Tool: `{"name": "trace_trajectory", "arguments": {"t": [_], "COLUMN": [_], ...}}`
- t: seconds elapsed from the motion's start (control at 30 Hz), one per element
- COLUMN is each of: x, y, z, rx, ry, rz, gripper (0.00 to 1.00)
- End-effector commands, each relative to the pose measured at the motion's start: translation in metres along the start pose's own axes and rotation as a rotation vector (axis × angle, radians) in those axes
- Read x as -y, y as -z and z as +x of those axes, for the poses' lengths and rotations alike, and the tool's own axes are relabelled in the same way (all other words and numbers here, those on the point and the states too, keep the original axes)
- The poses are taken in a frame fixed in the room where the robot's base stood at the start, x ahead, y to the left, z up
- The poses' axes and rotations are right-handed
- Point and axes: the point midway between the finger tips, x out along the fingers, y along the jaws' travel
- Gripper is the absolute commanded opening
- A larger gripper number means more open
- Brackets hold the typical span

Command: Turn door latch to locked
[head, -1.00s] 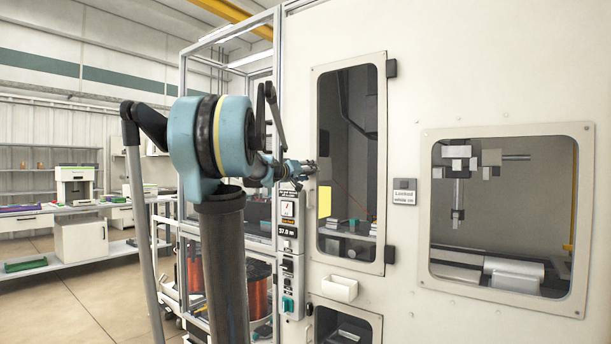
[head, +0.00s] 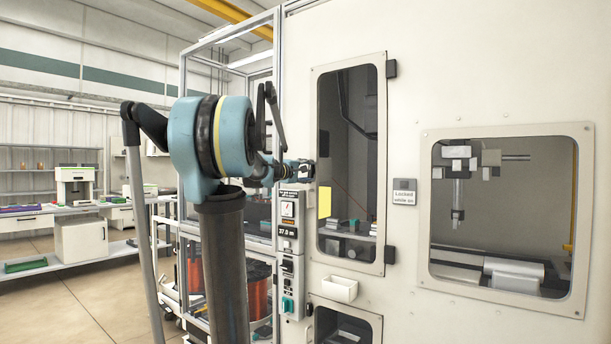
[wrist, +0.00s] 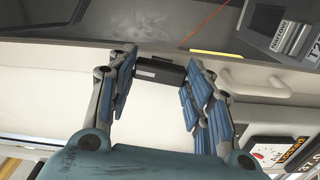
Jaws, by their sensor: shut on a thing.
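The tall door (head: 350,263) in the cream machine wall is closed in the head view, with a dark window. The door latch is a black handle (wrist: 160,70) on the door's edge in the wrist view, lying roughly crosswise between the fingers. My gripper (wrist: 158,75) is shut on the latch, one finger at each end. In the head view my gripper (head: 302,170) is at the door's left edge, at about mid-height. The fingers hide most of the latch there, so its exact angle is hard to tell.
A control panel (head: 288,232) with a gauge stands just below my gripper. A small white bin (head: 339,289) sits under the door. An aluminium frame with copper spools (head: 258,285) stands at left.

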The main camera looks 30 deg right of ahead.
Motion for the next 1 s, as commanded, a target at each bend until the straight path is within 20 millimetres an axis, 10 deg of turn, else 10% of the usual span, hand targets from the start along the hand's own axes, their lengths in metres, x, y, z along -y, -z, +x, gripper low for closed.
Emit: {"name": "trace_trajectory", "arguments": {"t": [0.83,0.9,1.0], "x": [0.0018,0.0017,0.0013], "y": [0.0018,0.0016,0.0010], "z": [-0.0006,-0.0006,-0.0005], "rx": [-0.006,-0.005,-0.004], "ry": [0.002,0.002,0.001], "rz": [-0.141,-0.141,-0.140], "gripper": [0.23,0.58,0.67]}}
